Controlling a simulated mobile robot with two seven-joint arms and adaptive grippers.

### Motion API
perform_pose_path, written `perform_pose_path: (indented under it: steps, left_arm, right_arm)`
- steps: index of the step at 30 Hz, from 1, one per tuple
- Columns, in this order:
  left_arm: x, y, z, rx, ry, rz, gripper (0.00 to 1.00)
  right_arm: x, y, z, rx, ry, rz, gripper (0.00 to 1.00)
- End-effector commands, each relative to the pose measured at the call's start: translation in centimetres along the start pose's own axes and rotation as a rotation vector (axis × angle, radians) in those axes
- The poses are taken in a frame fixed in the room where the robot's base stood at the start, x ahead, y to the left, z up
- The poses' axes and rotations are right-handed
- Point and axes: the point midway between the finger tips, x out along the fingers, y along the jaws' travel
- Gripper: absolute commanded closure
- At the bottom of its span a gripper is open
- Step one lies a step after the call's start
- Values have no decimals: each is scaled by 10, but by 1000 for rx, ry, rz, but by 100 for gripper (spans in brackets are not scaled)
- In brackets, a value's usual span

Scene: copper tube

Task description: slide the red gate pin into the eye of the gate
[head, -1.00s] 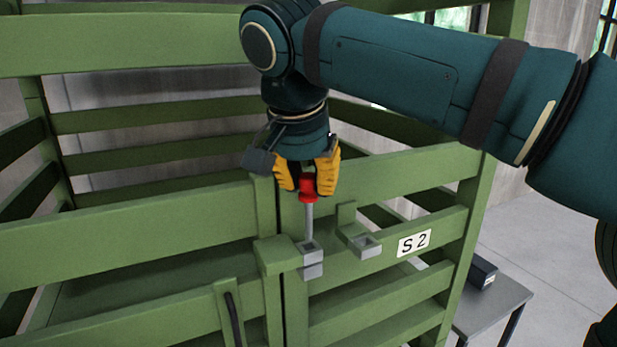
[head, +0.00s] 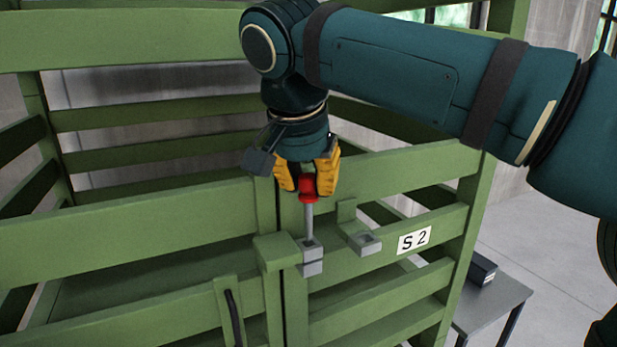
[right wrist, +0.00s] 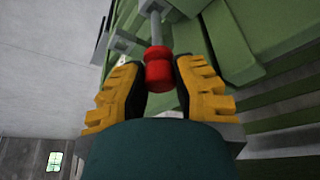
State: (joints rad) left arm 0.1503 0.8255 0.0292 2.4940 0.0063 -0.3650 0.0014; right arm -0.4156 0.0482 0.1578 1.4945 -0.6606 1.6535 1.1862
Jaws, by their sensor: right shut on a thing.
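The red gate pin (head: 309,189) has a red head and a grey shaft (head: 310,218), and hangs upright with its shaft downward. My right gripper (head: 308,180) points down with its yellow fingers shut on the red head. The head also shows between the fingers in the right wrist view (right wrist: 158,68). The shaft's lower end meets the top of the grey eye (head: 313,257) at the edge of the gate. I cannot tell how far the tip is inside, as the eye hides it. My left gripper is not in view.
A second grey socket (head: 366,243) sits on a green bracket to the right, near the "S 2" label (head: 414,242). Green rails (head: 130,232) surround the eye. A grey table (head: 500,300) with a dark box (head: 482,270) stands at the lower right.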

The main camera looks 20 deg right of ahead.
Motion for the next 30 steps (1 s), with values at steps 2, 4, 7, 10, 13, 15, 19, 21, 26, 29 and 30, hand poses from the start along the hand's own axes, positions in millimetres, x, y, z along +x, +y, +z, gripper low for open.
perform_pose_path:
  steps: [2, 4, 7, 10, 13, 15, 19, 21, 26, 29, 30]
  left_arm:
    - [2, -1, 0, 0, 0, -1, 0]
    - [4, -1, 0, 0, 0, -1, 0]
    - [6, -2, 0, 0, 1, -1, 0]
    - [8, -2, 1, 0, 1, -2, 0]
    - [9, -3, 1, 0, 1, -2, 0]
    - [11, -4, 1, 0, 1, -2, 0]
    - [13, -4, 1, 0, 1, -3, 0]
    - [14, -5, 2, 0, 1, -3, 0]
    - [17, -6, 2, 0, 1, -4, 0]
    - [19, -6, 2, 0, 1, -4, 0]
    - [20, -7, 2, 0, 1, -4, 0]
  right_arm:
    - [2, 0, 1, 1, 0, 0, 100]
    - [4, 0, 1, 1, 0, 0, 100]
    - [6, 0, 2, 1, 0, 0, 100]
    - [8, 0, 3, 1, 0, 0, 100]
    - [10, 0, 4, 1, 0, 0, 100]
    - [12, 0, 4, 1, 0, 0, 100]
    - [14, 0, 6, 1, 0, 0, 100]
    - [16, 0, 6, 1, 0, 0, 100]
    - [19, 0, 7, 1, 0, -1, 100]
    - [21, 0, 8, 1, 0, -1, 100]
    - [22, 0, 8, 1, 0, -1, 100]
